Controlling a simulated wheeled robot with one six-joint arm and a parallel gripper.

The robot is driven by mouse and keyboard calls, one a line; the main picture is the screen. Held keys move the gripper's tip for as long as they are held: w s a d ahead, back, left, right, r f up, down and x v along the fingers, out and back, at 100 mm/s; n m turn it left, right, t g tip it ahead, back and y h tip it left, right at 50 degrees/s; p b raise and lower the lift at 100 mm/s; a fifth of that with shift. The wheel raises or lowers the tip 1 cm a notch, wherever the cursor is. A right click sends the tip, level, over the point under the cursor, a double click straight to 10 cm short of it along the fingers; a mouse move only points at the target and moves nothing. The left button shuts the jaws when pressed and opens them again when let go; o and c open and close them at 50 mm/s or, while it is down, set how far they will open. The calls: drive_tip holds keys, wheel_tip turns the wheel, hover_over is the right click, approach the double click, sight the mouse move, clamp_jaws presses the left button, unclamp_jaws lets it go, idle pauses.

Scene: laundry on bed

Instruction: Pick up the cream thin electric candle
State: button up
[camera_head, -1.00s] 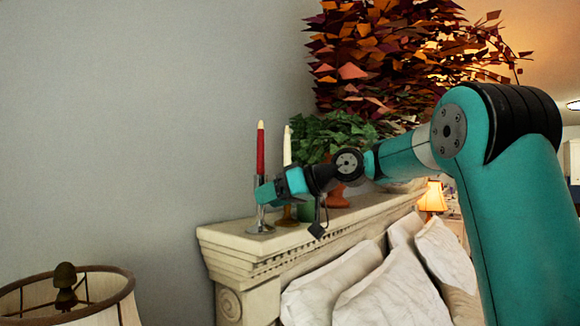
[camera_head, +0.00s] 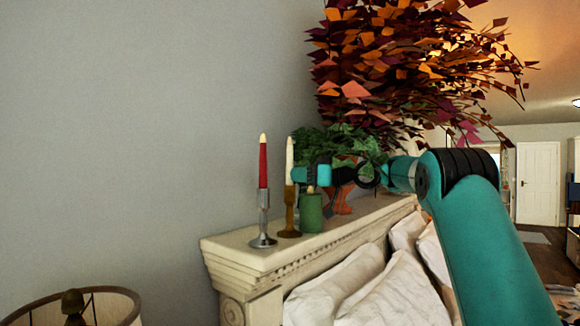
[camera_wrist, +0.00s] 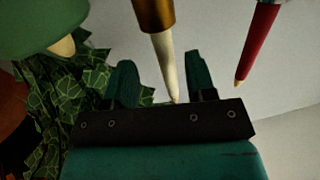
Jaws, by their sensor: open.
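The cream thin electric candle (camera_head: 289,160) stands upright in a brass-coloured holder (camera_head: 290,215) on the headboard ledge. In the wrist view, which looks upside down, the cream candle (camera_wrist: 169,72) points down between the two dark green fingers of my gripper (camera_wrist: 163,82), nearer the right finger. The jaws are open, and I cannot tell whether either finger touches the candle. In the head view my gripper (camera_head: 298,175) is level with the candle, at its right side.
A red candle (camera_head: 263,165) in a silver holder (camera_head: 263,215) stands left of the cream one. A green candle (camera_head: 311,214) stands close at the right. A leafy plant (camera_head: 335,143) is behind my gripper. Pillows (camera_head: 345,290) lie below the ledge (camera_head: 235,250).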

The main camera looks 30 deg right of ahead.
drive_tip(key=w+a+p, duration=0.2)
drive_tip(key=w+p, duration=0.1)
drive_tip(key=w+a+r+p, duration=0.1)
drive_tip(key=shift+w+r, duration=0.1)
drive_tip(key=shift+w, duration=0.15)
drive_tip(key=shift+w+a+f, duration=0.1)
drive_tip(key=shift+w+f, duration=0.15)
drive_tip(key=shift+c, duration=0.5)
clamp_jaws()
